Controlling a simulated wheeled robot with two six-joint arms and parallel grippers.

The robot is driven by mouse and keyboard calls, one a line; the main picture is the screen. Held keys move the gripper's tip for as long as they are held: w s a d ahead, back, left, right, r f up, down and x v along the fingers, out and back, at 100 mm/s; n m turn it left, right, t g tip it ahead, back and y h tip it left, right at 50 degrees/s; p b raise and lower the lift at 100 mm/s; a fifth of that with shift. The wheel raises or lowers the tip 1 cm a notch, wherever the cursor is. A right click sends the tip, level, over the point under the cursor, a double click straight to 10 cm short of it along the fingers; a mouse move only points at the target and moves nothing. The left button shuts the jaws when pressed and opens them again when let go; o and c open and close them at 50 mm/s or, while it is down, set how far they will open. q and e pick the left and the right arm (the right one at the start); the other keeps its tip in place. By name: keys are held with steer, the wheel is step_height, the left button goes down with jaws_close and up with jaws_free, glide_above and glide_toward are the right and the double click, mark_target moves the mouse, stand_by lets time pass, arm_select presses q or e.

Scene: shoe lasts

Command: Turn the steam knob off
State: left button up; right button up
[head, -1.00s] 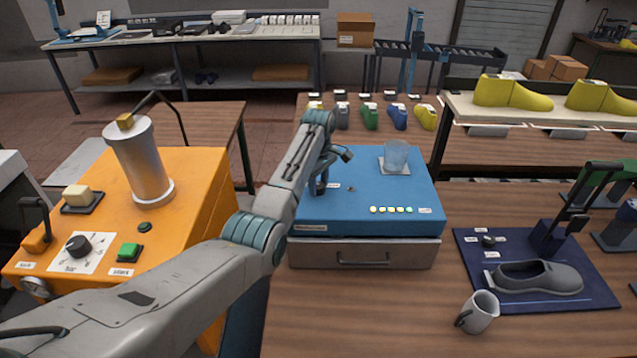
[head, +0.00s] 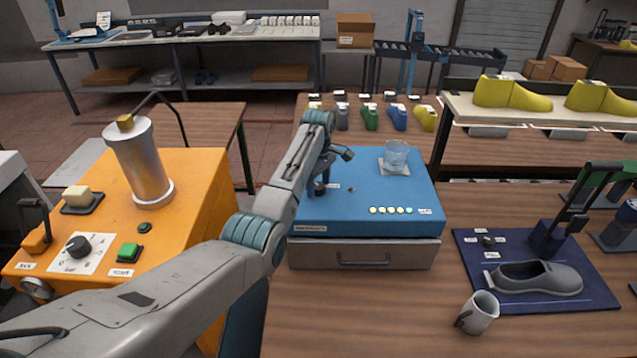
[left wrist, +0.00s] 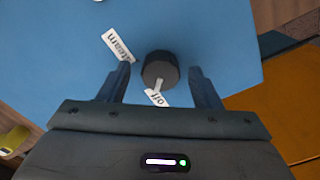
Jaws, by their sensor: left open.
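The steam knob (left wrist: 160,66) is a round black knob on the blue machine top (left wrist: 60,60), seen in the left wrist view. A white label reading "steam" (left wrist: 118,47) lies beside it and a label reading "off" (left wrist: 157,97) lies in front of it. My left gripper (left wrist: 159,72) is open, with one finger on each side of the knob; I cannot tell whether they touch it. My right gripper is out of view.
A clear glass (head: 396,155) stands at the back right of the blue machine. A row of lit buttons (head: 391,210) is at its front. An orange machine (head: 190,215) with a metal cylinder stands left. A jug (head: 478,312) and grey shoe (head: 537,278) are right.

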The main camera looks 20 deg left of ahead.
mark_target(319, 186)
arm_select(q)
steer(key=shift+r, duration=0.35)
step_height(319, 186, up, 10)
steer(key=b, duration=0.3)
steer(key=shift+b, duration=0.35)
